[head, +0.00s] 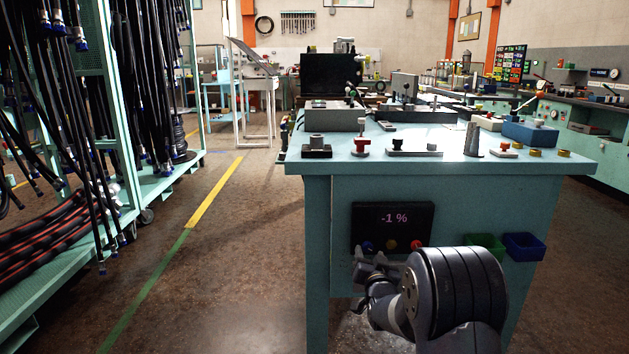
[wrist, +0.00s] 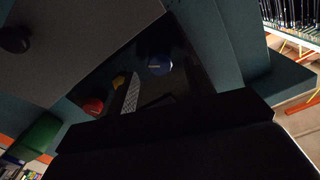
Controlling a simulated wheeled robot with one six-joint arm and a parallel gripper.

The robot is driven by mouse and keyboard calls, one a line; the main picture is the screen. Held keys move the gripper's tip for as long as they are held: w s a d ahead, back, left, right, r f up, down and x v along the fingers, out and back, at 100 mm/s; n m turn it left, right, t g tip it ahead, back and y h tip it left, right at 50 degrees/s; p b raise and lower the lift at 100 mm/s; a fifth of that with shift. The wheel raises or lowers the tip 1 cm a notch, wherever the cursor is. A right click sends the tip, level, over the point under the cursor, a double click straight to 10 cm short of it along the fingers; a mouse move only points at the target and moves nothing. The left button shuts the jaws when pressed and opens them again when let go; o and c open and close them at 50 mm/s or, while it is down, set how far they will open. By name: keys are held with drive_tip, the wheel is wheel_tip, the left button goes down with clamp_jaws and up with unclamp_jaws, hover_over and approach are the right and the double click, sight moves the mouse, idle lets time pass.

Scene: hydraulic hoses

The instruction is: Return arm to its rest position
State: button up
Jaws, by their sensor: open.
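My arm shows at the lower right of centre in the head view, folded in front of the bench. My gripper (head: 368,262) is at its left end, just below the control box (head: 392,218), and is partly hidden by my arm. It is open, and I see nothing held in it. In the wrist view, a pale ribbed finger pad (wrist: 131,95) lies across the view of the dark control box, between the blue button (wrist: 159,64) and the yellow button (wrist: 118,80). A red button (wrist: 92,106) is beside them. I cannot tell whether anything touches the box.
The teal bench (head: 430,172) carries several fittings and tools. A green bin (head: 484,246) and a blue bin (head: 524,246) hang on its front, right of the box. A hose rack (head: 128,190) stands at left. The floor (head: 235,255) between rack and bench is clear.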

drive_tip(key=w, duration=0.2)
drive_tip(key=shift+w, duration=0.4)
drive_tip(key=shift+r, duration=0.1)
